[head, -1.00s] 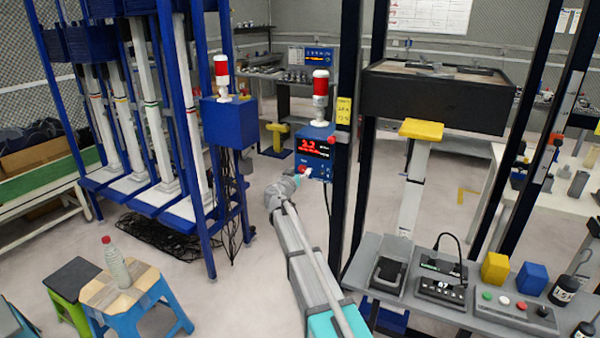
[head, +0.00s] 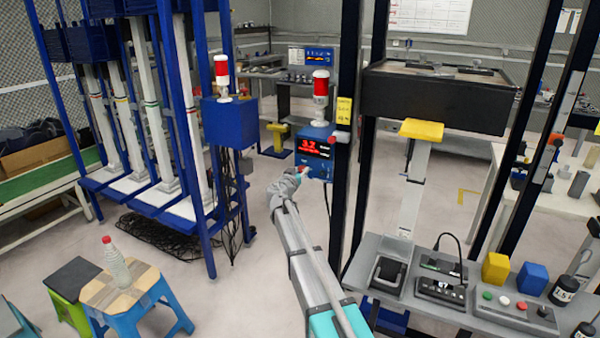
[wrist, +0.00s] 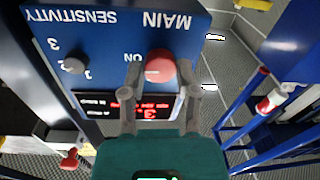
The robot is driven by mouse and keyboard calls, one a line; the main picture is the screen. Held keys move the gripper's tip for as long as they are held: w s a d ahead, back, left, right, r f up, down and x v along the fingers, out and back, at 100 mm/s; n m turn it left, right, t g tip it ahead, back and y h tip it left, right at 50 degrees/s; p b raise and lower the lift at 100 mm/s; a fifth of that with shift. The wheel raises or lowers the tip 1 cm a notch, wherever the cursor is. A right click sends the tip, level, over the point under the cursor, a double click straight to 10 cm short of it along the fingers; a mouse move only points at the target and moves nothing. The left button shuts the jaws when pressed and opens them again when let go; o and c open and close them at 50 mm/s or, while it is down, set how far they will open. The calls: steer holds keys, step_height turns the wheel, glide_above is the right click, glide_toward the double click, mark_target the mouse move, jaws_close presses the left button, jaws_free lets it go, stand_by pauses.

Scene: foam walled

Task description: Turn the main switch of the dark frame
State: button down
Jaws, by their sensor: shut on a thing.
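The blue control box (head: 314,150) with a lit red display hangs on the left post of the dark frame (head: 350,60). In the wrist view its panel (wrist: 115,45) appears upside down. The red round main switch (wrist: 160,66) is beside the letters MAIN and ON.
A red and white beacon (head: 320,88) stands on the box. A blue frame with its own box (head: 230,122) and beacon is to the left. A grey bench (head: 400,300) with controls is at the right. A stool with a bottle (head: 117,265) is at lower left.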

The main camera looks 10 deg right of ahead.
steer(key=shift+n, duration=0.4)
steer(key=n, duration=0.4)
steer(key=shift+p, duration=0.3)
steer(key=n, duration=0.4)
steer(key=shift+w+n, duration=0.1)
steer(key=shift+n, duration=0.2)
steer(key=n, duration=0.4)
steer(key=shift+g, duration=0.4)
steer(key=shift+n+p, duration=0.3)
steer(key=shift+n, duration=1.7)
steer(key=shift+r, duration=0.1)
steer(key=shift+c, duration=1.7)
jaws_free()
